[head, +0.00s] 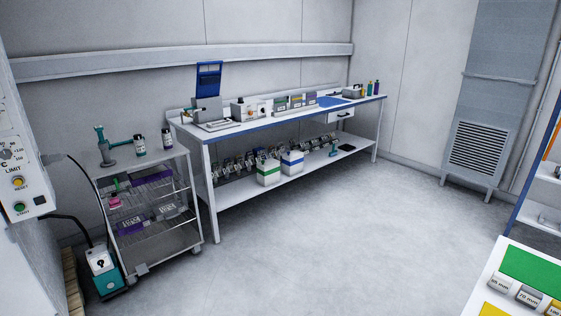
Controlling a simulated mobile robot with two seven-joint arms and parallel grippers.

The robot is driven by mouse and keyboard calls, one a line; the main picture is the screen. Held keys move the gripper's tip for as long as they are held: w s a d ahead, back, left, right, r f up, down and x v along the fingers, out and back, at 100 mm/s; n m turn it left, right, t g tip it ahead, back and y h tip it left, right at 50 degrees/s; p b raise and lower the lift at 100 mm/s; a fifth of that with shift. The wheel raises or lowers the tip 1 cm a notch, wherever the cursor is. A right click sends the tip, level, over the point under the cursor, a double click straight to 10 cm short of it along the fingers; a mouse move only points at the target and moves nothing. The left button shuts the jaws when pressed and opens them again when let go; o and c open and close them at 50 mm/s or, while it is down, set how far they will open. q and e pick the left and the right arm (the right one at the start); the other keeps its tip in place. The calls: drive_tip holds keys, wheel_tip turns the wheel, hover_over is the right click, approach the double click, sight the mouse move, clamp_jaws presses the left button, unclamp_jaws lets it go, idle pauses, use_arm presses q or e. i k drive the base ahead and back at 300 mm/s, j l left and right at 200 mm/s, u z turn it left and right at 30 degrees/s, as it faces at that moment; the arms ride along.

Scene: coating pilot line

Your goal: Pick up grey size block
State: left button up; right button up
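At the bottom right, a white table (487,270) is partly in view. Small blocks with white labels stand on it. One greyish block (500,283) has a label that seems to end in "mm". A second greyish block (530,296) seems to read "70 mm". A third, yellowish block (555,308) is cut off by the picture's edge. I cannot tell which one is the grey size block. Neither of my grippers is in view.
A green area (533,268) and a yellow area (493,310) mark the white table. A long workbench (284,130) with instruments and a lower shelf stands along the back wall. A wire-shelf cart (152,215) stands left of it. The middle floor is clear.

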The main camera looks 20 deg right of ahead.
sight(526, 295)
drive_tip(key=i+j+z, duration=0.2)
drive_tip(key=i, duration=0.35)
drive_tip(key=i+j+z, duration=0.25)
drive_tip(key=i, duration=0.3)
drive_tip(key=i+l+z, duration=0.1)
drive_tip(key=i+z, duration=0.15)
drive_tip(key=z, duration=0.15)
drive_tip(key=i+z, duration=0.25)
drive_tip(key=z, duration=0.15)
drive_tip(key=i+j+z, duration=0.1)
drive_tip(key=i+z, duration=0.15)
drive_tip(key=z, duration=0.15)
drive_tip(key=i+z, duration=0.2)
drive_tip(key=z, duration=0.25)
drive_tip(key=i+j+z, duration=0.1)
drive_tip(key=z, duration=0.35)
drive_tip(key=i+j+z, duration=0.2)
drive_tip(key=z, duration=0.25)
drive_tip(key=i+j+z, duration=0.25)
drive_tip(key=z, duration=0.25)
drive_tip(key=i+j+z, duration=0.1)
drive_tip(key=j+z, duration=0.15)
drive_tip(key=z, duration=0.2)
